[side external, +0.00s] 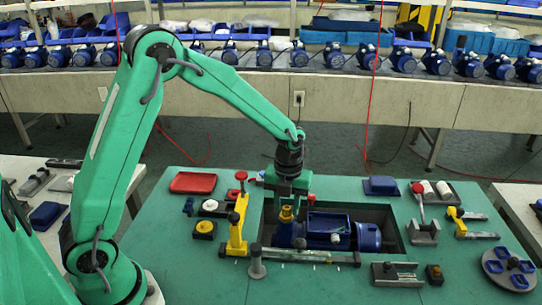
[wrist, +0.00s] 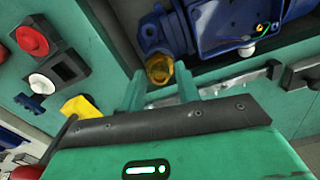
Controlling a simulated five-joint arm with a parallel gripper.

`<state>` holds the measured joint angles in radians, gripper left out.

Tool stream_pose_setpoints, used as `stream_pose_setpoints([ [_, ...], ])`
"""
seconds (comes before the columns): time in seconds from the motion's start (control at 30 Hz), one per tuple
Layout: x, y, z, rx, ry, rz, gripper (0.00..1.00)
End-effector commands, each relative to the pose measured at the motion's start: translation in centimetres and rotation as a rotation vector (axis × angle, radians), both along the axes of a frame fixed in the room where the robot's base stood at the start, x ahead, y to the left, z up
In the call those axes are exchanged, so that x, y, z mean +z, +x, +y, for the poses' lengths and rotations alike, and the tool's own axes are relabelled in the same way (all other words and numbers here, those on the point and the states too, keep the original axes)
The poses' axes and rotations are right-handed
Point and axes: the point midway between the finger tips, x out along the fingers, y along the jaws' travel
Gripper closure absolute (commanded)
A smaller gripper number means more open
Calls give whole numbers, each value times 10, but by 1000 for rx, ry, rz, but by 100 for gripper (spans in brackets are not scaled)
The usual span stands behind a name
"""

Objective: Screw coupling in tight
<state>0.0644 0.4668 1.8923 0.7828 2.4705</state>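The brass-coloured coupling (side external: 286,213) stands upright at the left end of the blue pump (side external: 330,230), which lies in a recess of the green table. In the wrist view the coupling (wrist: 159,69) shows as an amber ring on the blue pump body (wrist: 225,25). My gripper (side external: 287,204) points down over the coupling. Its two green fingers (wrist: 160,76) are apart, one on each side of the coupling, with narrow gaps showing. I see no clear contact. How far the coupling is seated in the pump is hidden.
A yellow clamp (side external: 237,228) stands close left of my gripper, and a dark bar (side external: 310,257) runs in front of the pump. A red-handled clamp (side external: 421,212) stands right. A red tray (side external: 193,182) lies back left.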

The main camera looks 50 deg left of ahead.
Motion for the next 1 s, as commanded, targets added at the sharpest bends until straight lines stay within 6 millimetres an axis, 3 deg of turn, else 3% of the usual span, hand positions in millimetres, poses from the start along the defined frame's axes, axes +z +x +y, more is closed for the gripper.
stream_pose_setpoints([
  [0.7,39,1,0,0,0,-2,67],
  [1.0,43,0,0,0,0,0,67],
])
